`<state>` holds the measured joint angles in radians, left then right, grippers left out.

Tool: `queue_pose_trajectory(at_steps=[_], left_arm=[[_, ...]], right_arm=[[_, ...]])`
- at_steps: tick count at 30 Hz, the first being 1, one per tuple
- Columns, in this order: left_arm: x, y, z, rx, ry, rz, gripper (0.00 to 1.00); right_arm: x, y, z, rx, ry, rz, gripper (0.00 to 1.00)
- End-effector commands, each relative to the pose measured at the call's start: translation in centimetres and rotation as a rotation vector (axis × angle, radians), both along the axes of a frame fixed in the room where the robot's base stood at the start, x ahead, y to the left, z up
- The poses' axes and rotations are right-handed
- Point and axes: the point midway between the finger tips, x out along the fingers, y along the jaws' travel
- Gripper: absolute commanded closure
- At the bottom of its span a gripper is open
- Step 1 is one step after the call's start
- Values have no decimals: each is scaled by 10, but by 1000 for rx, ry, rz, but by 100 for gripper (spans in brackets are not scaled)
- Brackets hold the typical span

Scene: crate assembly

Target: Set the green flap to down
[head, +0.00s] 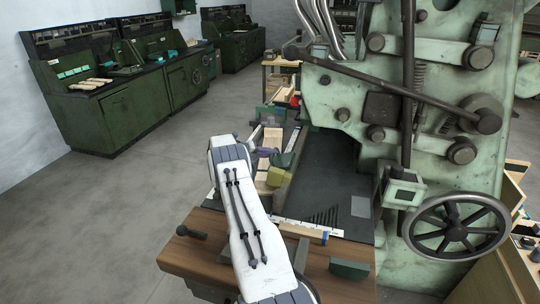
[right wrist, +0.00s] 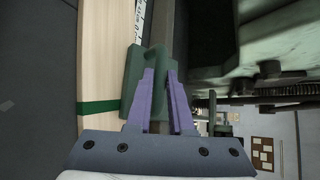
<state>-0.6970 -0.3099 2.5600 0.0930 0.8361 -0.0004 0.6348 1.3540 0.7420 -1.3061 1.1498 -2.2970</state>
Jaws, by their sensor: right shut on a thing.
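The green flap (head: 285,160) is at the far end of my white right arm in the head view, beside a pale wooden board. In the right wrist view the green flap (right wrist: 133,75) has a raised grip part between my purple fingers. My right gripper (head: 266,152) is shut on that part; its fingers also show in the right wrist view (right wrist: 163,78). The flap looks tilted in the head view, but I cannot tell its exact angle. The fingers hide part of it. My left gripper is not in view.
A large pale green machine (head: 350,105) with a handwheel (head: 455,228) stands close on the right. A wooden bench top (head: 205,225) with a measuring strip (head: 305,228) lies near. A pale board (right wrist: 98,60) runs beside the flap. Open floor (head: 110,215) is on the left.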

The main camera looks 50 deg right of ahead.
Motion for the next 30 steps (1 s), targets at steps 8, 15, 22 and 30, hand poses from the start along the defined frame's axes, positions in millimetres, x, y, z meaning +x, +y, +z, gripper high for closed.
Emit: queue_pose_trajectory(at_steps=[8,15,22,30], left_arm=[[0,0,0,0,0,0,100],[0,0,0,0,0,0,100],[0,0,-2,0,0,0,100],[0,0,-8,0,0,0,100]], right_arm=[[3,0,3,-5,-4,8,50],[2,0,1,-2,-2,4,50],[8,13,8,-2,-4,7,50],[26,58,29,-3,-4,8,50]])
